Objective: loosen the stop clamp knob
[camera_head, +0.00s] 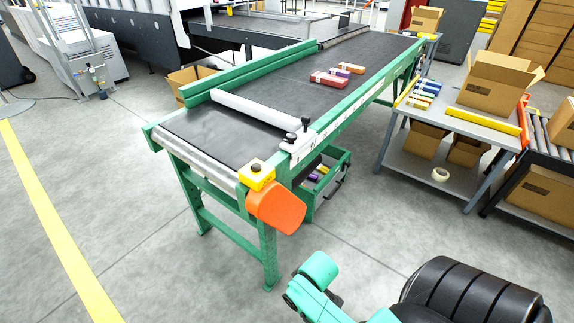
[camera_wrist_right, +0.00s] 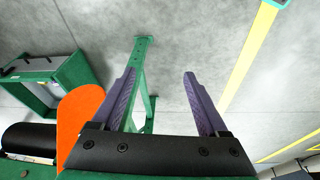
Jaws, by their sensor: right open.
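The stop clamp (camera_head: 299,142) is a white block on the near right rail of the green conveyor. Two small black knobs stand on it, one at the back (camera_head: 305,122) and one at the front (camera_head: 290,137); I cannot tell which is the stop clamp knob. A white stop bar (camera_head: 245,108) runs from the clamp across the dark belt. My right gripper (camera_wrist_right: 160,73) is open and empty in the right wrist view, its two purple fingers apart with floor and a green conveyor leg beyond. No knob shows there. My left gripper is out of view.
Several red, purple and orange cartons (camera_head: 329,79) lie farther up the belt (camera_head: 225,135). A yellow box with a button (camera_head: 257,176) and an orange guard (camera_head: 276,206) sit at the near conveyor end. A grey table (camera_head: 478,124) with boxes stands right.

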